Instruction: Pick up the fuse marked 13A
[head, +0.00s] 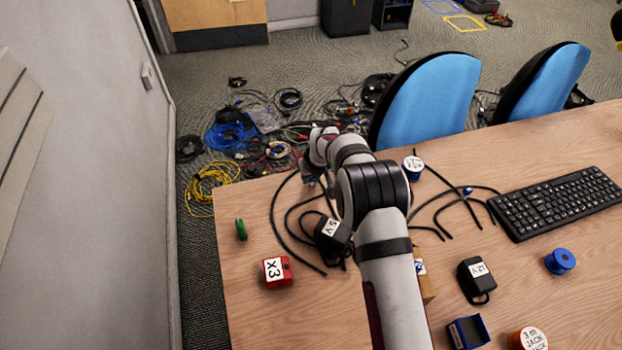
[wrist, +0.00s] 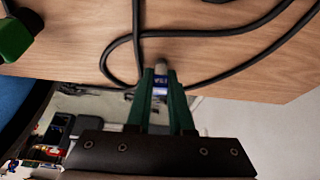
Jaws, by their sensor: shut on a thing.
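My gripper (wrist: 160,88) has green fingers, and in the wrist view they are closed on a small fuse (wrist: 160,80). The fuse has a metal end cap and a blue-and-white band; its marking is too small to read. Its lower part is hidden between the fingers. In the head view my gripper (head: 311,178) is at the table's far left part, beyond the black 5 V adapter, and mostly hidden by my arm. The fuse cannot be made out there.
A black cable (wrist: 240,70) loops on the table (wrist: 70,55) around the fingertips. A green object (head: 241,229), a red X3 box (head: 277,271) and the black 5 V adapter (head: 332,236) lie nearby. Blue chairs (head: 425,105) stand beyond the far edge. The table's left corner is mostly clear.

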